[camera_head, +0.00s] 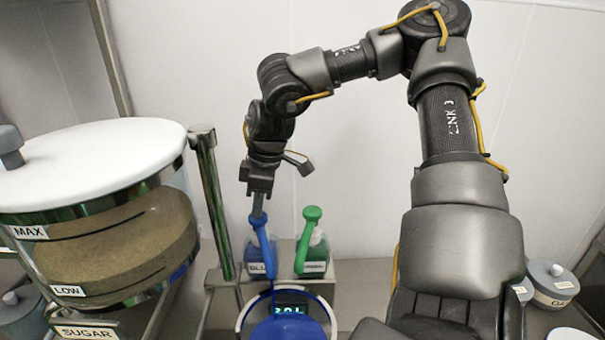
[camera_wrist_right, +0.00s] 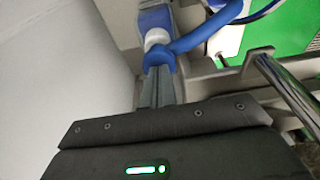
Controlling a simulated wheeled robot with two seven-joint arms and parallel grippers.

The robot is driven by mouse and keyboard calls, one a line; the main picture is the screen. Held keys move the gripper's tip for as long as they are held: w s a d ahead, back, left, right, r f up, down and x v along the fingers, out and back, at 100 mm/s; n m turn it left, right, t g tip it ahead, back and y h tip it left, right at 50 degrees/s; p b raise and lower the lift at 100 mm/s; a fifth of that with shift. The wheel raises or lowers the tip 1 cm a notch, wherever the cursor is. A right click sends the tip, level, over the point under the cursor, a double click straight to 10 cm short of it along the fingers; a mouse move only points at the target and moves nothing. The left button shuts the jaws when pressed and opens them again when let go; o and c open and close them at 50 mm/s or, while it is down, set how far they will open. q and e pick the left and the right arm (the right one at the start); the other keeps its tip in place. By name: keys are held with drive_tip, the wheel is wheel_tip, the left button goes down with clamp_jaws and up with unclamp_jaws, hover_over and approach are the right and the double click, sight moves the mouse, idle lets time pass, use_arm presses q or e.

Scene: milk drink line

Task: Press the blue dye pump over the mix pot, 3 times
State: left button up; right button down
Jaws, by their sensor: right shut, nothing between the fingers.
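The blue dye pump (camera_head: 264,240) stands upright on a bottle labelled "BLU…" on a small shelf. It also shows in the wrist view (camera_wrist_right: 181,46). My right gripper (camera_head: 258,212) points down from above with its fingers shut and empty. Its fingertips are at the top of the blue pump head and appear to touch it; the wrist view shows the fingertips (camera_wrist_right: 160,72) against the blue head too. The mix pot (camera_head: 240,322) is below and in front of the pump, with blue contents and a lit display. A thin blue line shows under the nozzle. My left gripper is out of view.
A green pump bottle (camera_head: 309,245) stands close to the right of the blue one. A large sugar container (camera_head: 100,220) with a white lid fills the left, beside a metal post (camera_head: 212,200). Small lidded jars (camera_head: 552,285) stand at the right. The wall is behind.

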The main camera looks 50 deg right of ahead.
drive_tip(key=shift+r+p, duration=0.7)
drive_tip(key=shift+r, duration=0.6)
drive_tip(key=shift+f, duration=0.15)
drive_tip(key=shift+f+b, duration=1.3)
drive_tip(key=shift+b, duration=0.3)
drive_tip(key=shift+r, duration=0.15)
drive_tip(key=shift+r+p, duration=0.85)
drive_tip(key=shift+r, duration=0.4)
drive_tip(key=shift+f, duration=0.15)
